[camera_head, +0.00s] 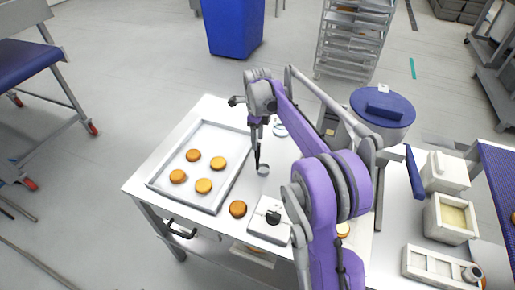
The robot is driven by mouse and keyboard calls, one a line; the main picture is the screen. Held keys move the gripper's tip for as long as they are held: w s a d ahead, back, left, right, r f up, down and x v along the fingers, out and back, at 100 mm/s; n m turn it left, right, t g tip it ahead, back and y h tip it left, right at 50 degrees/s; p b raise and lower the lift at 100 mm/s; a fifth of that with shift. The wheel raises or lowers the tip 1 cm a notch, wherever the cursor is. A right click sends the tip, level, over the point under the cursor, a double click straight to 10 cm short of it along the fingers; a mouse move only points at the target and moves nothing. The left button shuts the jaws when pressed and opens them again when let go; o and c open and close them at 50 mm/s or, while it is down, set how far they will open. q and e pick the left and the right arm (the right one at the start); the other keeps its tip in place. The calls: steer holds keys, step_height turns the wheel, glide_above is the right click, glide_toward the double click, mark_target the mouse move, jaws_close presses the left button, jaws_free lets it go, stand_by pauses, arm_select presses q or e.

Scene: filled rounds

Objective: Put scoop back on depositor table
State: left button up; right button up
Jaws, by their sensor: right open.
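The scoop appears to be the small round metal cup (263,170) with a dark upright handle, on the white table (140,181) just right of the tray. My right gripper (257,141) is open, pointing down directly above it. The handle's top is close to the jaws; I cannot tell whether they touch. My left gripper is not in view. The depositor seems to be the machine with the blue round lid (383,105), partly hidden behind my right arm.
A metal tray (160,178) holds several golden rounds. Another round (238,209) lies beside it. A white square device (267,231) sits near the front edge. White containers (447,172) stand at the right. A blue bin (233,28) and rack (352,45) stand behind.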

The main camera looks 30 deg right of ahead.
step_height(320, 180, up, 3)
steer(key=shift+r, duration=0.1)
steer(key=shift+s+r, duration=0.1)
steer(key=shift+r, duration=0.1)
steer(key=s+a+r+n+t, duration=0.2)
steer(key=s+a+r+n, duration=0.1)
steer(key=s+a+n, duration=0.4)
steer(key=s+a+f+n+t, duration=0.1)
steer(key=s+a+f+n, duration=0.1)
steer(key=s+n, duration=0.5)
steer(key=s+a+f+n+t, duration=0.1)
steer(key=s+a+f+n, duration=0.1)
steer(key=s+f+n, duration=0.2)
steer(key=s+a+f+n+t, duration=0.1)
steer(key=s+a+f+n, duration=0.1)
steer(key=s+n, duration=0.7)
steer(key=shift+s+a+f+n+t, duration=0.35)
steer(key=shift+s+f, duration=0.25)
steer(key=shift+s, duration=0.65)
steer(key=shift+d, duration=0.15)
